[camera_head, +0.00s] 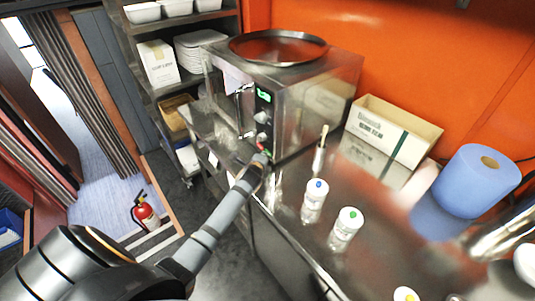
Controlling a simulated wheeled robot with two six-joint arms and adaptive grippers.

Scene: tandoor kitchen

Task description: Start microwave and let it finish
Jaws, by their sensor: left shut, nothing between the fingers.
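The microwave (312,100) is a steel box on the steel counter, seen from above at an angle. Its control panel (264,120) faces left and has a lit green display (264,95) above two round knobs (262,117). The glass door is on the panel's left; glare keeps me from telling if it is fully shut. My left gripper (262,159) is shut and empty, with its tip at the bottom of the control panel. I cannot tell whether it touches the panel. My right gripper is out of view.
A round tray (279,46) lies on the microwave. On the counter are two white bottles (345,228), a cardboard box (393,130) and a blue paper roll (476,179). A shelf rack (155,92) stands behind at left. A fire extinguisher (145,213) stands on the floor.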

